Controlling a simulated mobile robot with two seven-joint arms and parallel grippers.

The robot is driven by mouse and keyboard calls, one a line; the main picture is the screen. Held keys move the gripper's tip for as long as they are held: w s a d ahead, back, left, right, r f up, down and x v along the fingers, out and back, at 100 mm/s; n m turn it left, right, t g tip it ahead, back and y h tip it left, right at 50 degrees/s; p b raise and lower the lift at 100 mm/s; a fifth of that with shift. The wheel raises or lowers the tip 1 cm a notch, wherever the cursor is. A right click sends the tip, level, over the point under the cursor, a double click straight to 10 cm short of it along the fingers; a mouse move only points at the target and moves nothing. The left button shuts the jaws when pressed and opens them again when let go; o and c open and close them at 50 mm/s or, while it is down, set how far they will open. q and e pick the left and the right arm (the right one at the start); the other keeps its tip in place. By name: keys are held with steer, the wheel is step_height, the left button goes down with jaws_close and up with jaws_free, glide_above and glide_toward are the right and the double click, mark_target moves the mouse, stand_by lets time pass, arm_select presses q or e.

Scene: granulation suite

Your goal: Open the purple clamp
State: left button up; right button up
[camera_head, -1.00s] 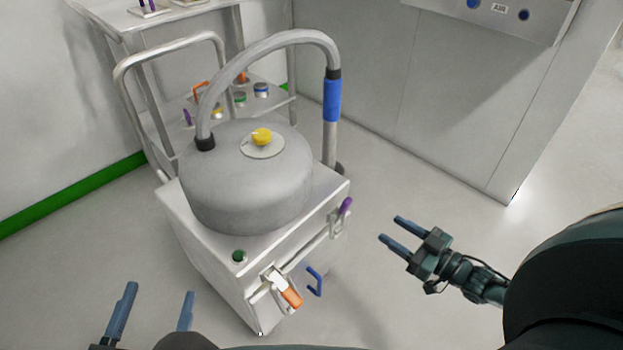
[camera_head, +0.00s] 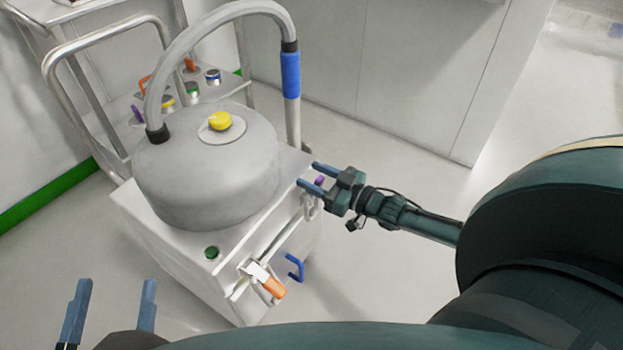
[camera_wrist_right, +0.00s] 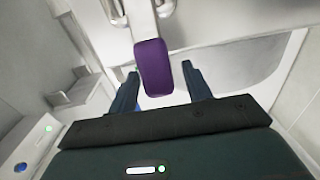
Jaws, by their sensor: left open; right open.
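The purple clamp handle (camera_head: 319,181) is on the right side of the white machine's front, partly hidden by my right gripper in the head view. In the right wrist view the purple handle (camera_wrist_right: 153,67) hangs from a metal latch (camera_wrist_right: 150,12). My right gripper (camera_head: 317,180) is open, with one finger on each side of the purple handle; the fingertips (camera_wrist_right: 160,70) are apart with the handle between them. Whether they touch it, I cannot tell. My left gripper (camera_head: 115,290) is open and empty at the lower left, away from the machine.
The white machine (camera_head: 160,250) carries a grey drum (camera_head: 205,170) with a yellow knob (camera_head: 220,121) and a hose. An orange-handled clamp (camera_head: 272,288), blue handle (camera_head: 295,267) and green button (camera_head: 212,252) are on it. A cart (camera_head: 60,95) stands behind. The floor right is clear.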

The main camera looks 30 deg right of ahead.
steer(key=shift+w+a, duration=0.25)
steer(key=shift+w, duration=0.25)
